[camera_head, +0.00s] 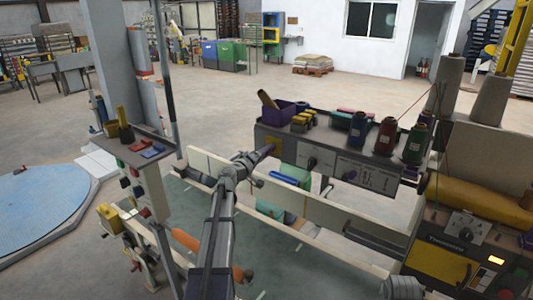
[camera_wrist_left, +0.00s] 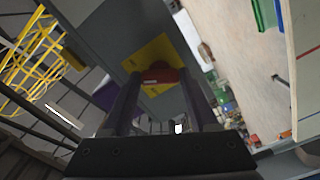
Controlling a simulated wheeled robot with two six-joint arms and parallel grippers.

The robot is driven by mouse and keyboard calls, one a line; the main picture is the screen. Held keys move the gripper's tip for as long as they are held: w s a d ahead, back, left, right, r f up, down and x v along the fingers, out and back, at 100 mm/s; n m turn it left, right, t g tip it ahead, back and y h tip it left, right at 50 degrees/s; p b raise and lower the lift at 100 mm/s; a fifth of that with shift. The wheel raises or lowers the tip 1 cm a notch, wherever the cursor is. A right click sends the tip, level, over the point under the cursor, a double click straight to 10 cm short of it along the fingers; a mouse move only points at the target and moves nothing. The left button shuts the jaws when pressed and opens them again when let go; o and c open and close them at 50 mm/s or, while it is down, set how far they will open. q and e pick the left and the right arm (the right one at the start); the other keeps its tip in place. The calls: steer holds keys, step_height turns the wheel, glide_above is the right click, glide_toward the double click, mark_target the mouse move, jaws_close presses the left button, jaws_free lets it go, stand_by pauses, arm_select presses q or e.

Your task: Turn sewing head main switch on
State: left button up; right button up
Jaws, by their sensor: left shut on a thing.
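A red switch knob (camera_wrist_left: 158,76) sits on a yellow plate (camera_wrist_left: 152,52) in the left wrist view. The plate also shows in the head view (camera_head: 275,142), at the left end of the front of a long grey control box (camera_head: 333,159). My left gripper (camera_head: 269,150) reaches this plate, and the knob itself is hidden there. In the left wrist view its two fingers stand on either side of the red knob and are shut on it. Whether the knob is turned cannot be told. My right gripper is not in view.
Two dark knobs sit further right on the box front. A purple bin (camera_head: 277,109) and several thread spools (camera_head: 386,136) stand on top. A yellow-and-black control unit (camera_head: 446,258) is at lower right. A post with switches (camera_head: 149,178) stands left of my arm.

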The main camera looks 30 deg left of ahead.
arm_select(q)
steer(key=shift+m, duration=1.6)
steer(key=shift+d, duration=0.1)
steer(key=o, duration=1.4)
steer(key=s, duration=0.7)
steer(key=shift+s+a, duration=0.4)
